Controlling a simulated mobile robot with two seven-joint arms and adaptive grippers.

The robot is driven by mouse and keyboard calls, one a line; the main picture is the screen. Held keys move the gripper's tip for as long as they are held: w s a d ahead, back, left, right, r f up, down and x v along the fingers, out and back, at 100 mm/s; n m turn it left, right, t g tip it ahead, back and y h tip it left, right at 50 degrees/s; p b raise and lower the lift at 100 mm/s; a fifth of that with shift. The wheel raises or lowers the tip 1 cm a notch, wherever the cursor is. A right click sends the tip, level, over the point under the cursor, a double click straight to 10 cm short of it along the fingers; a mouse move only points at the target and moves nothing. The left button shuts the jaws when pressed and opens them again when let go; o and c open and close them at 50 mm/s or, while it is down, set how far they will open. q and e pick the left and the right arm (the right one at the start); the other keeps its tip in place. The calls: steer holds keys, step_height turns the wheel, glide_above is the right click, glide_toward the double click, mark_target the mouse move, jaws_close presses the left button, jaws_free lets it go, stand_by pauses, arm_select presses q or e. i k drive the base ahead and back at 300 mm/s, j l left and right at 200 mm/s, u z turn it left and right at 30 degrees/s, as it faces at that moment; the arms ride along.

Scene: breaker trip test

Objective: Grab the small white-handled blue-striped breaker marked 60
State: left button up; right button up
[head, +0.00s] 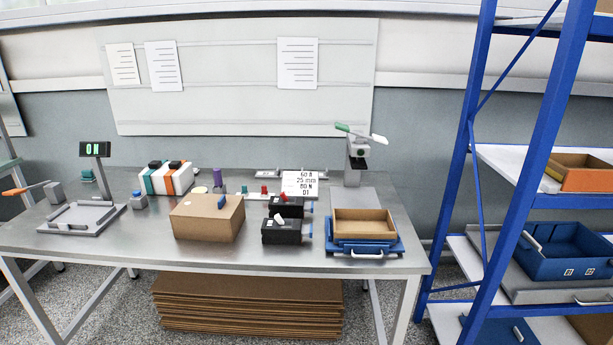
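Two small black breakers stand on the metal bench right of its middle. The front one (281,232) has a white handle tilted up on top and a small white mark. The rear one (286,207) has a red handle. Some blue shows at their right sides, but I cannot tell if it is a stripe. No number is readable on either. Neither of my grippers is in view.
A card (299,184) reads 60 A, 25 mm, 80 N, D1. A cardboard box (207,218) stands left of the black breakers. A blue tray (365,248) holding an open box is to their right. A lever press (357,160) stands behind. A blue-framed shelf (545,130) stands right.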

mark_target(291, 232)
steer(key=i+j, duration=0.7)
steer(key=j, duration=0.1)
